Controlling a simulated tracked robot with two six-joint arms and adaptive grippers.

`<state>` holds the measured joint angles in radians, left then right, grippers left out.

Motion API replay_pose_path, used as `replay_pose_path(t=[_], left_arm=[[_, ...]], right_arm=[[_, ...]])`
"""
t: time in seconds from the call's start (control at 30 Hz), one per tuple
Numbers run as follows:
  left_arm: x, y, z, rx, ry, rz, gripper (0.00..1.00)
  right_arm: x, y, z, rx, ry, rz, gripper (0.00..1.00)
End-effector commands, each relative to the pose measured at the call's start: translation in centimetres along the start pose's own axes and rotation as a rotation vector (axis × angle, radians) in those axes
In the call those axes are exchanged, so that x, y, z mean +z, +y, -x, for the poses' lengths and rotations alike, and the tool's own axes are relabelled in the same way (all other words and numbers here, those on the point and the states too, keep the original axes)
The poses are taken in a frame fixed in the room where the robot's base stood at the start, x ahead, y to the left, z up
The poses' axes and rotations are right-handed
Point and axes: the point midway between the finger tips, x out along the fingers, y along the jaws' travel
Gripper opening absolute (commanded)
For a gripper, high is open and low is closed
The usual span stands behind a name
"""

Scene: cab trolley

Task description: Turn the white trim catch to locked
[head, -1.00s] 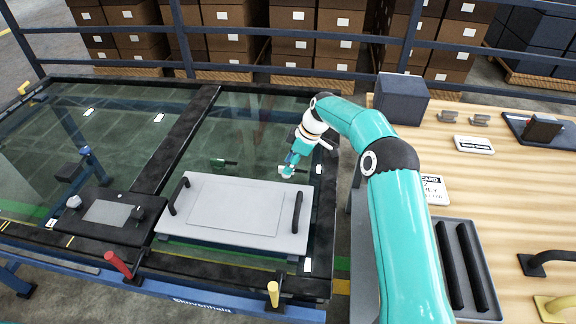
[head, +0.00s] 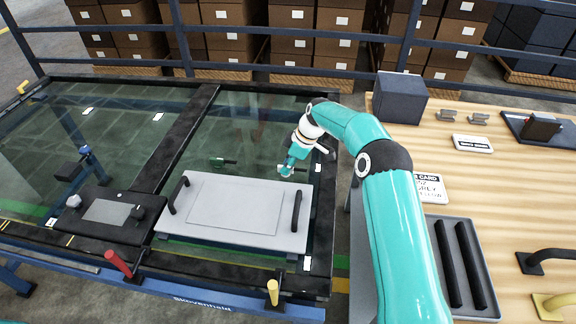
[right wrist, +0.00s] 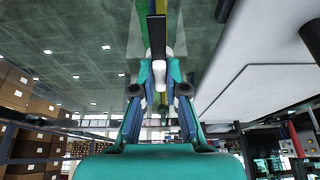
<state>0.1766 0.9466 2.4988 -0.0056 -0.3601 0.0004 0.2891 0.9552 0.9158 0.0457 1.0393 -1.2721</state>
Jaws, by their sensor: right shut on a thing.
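The white trim catch (right wrist: 157,72) is a small white piece with a dark bar beyond it in the right wrist view. In the head view it sits low on the dark glass near the right frame bar, mostly hidden by my right gripper (head: 286,171). The right gripper reaches down from above and is shut on the catch; its fingers (right wrist: 159,88) lie on either side of the white piece. Which way the catch is turned is hard to tell. My left gripper is not in view.
A grey panel with two black handles (head: 237,211) lies just in front of the right gripper. A dark frame bar (head: 180,140) divides the glass. Red (head: 117,263) and yellow (head: 272,291) levers stand at the front edge. A wooden table (head: 520,205) with several items is at right.

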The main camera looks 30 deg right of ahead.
Motion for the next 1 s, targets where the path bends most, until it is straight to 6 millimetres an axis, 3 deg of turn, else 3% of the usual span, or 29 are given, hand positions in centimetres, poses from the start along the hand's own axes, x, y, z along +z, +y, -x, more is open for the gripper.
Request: replay_pose_path(t=[0.47, 1.0], left_arm=[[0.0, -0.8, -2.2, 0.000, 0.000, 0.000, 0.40], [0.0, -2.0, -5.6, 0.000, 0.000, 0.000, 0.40]], right_arm=[[0.1, -0.2, -0.3, 0.065, -0.004, -0.152, 0.00], [0.0, -0.4, -0.3, 0.254, -0.002, -0.603, 0.00]])
